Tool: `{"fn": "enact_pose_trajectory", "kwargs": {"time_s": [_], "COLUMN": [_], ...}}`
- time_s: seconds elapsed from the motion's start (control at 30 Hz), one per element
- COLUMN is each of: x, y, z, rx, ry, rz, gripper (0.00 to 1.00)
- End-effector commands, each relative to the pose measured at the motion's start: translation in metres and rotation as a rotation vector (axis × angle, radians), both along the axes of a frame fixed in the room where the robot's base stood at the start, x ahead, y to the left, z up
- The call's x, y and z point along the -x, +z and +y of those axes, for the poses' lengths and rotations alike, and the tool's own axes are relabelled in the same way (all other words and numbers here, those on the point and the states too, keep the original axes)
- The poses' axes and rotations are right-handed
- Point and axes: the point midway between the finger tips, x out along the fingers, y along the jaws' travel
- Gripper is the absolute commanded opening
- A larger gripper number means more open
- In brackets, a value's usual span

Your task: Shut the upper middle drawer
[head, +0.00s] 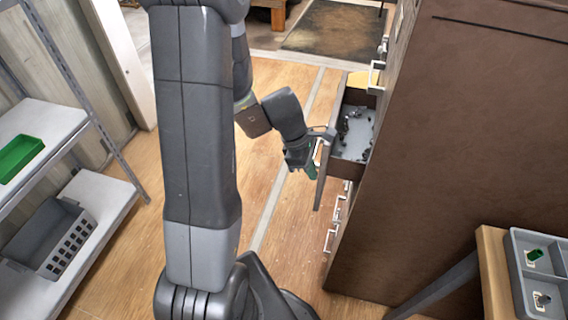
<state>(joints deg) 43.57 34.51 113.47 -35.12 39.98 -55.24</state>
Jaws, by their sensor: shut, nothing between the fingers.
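An open drawer (352,150) sticks out to the left from the brown cabinet (470,130). Several small dark items lie on its light grey floor. Its front panel (323,178) faces left. My gripper (312,172) is at the outer side of that front panel, near its upper edge. The fingers are shut with nothing seen between them. I cannot tell whether they touch the panel. The drawer's handle is largely hidden by my gripper.
More handles (333,222) show on the cabinet below the open drawer. A grey shelf (60,135) with a green tray (18,157) and a grey basket (45,238) stands at the left. A table with a grey tray (518,275) is at the lower right. The wooden floor between is clear.

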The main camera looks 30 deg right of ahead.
Motion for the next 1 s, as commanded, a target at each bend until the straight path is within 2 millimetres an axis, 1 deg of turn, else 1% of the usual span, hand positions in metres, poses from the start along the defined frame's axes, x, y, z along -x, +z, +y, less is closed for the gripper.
{"fn": "enact_pose_trajectory", "kwargs": {"time_s": [0.03, 0.2, 0.4, 0.6, 1.0], "x": [0.010, 0.032, 0.047, 0.052, 0.051], "y": [0.000, 0.000, 0.000, 0.000, 0.000], "z": [-0.008, -0.027, -0.040, -0.045, -0.045], "rx": [0.000, 0.001, 0.000, 0.000, 0.001], "ry": [-0.006, -0.005, -0.001, 0.000, 0.000], "rz": [0.000, -0.001, 0.000, 0.000, -0.001], "gripper": [0.00, 0.00, 0.00, 0.00, 0.00]}}
